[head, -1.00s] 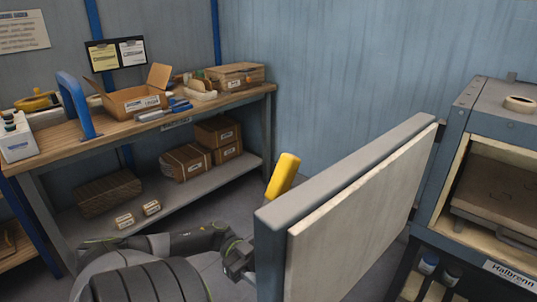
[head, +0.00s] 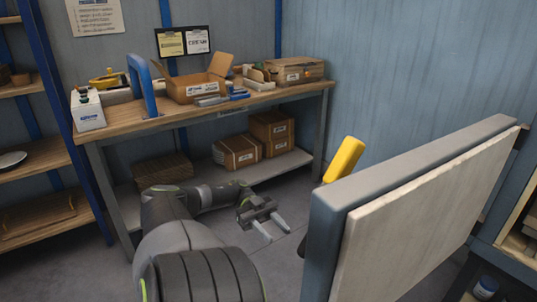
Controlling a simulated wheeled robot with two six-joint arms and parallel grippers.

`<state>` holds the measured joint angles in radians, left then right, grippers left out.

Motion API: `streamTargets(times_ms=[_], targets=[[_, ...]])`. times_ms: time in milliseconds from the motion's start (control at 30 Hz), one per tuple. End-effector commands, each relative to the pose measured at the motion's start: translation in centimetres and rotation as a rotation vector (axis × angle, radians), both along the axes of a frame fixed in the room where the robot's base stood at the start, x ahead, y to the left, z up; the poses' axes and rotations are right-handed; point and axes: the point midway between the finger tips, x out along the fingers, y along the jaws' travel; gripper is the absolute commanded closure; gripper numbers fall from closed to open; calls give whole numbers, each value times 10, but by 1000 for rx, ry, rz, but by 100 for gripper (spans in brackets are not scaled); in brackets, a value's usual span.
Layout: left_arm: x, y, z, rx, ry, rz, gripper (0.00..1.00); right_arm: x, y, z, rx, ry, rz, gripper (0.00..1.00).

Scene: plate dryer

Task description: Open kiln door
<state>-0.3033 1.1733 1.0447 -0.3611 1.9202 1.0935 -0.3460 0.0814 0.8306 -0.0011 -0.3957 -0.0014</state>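The kiln door (head: 415,225) stands swung wide open, a thick grey-edged slab with a pale inner face turned to the right. Its yellow handle (head: 343,159) sticks out on the far left side of the door. The kiln (head: 518,245) shows only in part at the right edge, with part of its opening visible. My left gripper (head: 277,235) is left of the door and below the handle, apart from both. Its two fingers are spread with nothing between them. My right gripper is out of view.
A wooden workbench (head: 205,108) with boxes and tools stands behind my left arm. Cardboard boxes (head: 270,133) lie on its lower shelf. A blue-post shelf rack (head: 35,160) is at the left. Grey floor is free between the bench and the door.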

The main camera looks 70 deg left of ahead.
Motion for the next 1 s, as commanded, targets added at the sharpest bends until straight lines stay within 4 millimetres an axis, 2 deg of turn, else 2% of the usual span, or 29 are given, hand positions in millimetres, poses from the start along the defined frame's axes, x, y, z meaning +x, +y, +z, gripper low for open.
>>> streamTargets(times_ms=[100,300,1000], targets=[[-2,12,-2,1,0,1,60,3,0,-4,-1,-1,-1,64],[-5,22,0,0,0,0,60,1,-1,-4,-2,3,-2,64],[-4,22,-2,-2,-5,16,60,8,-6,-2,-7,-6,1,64]])
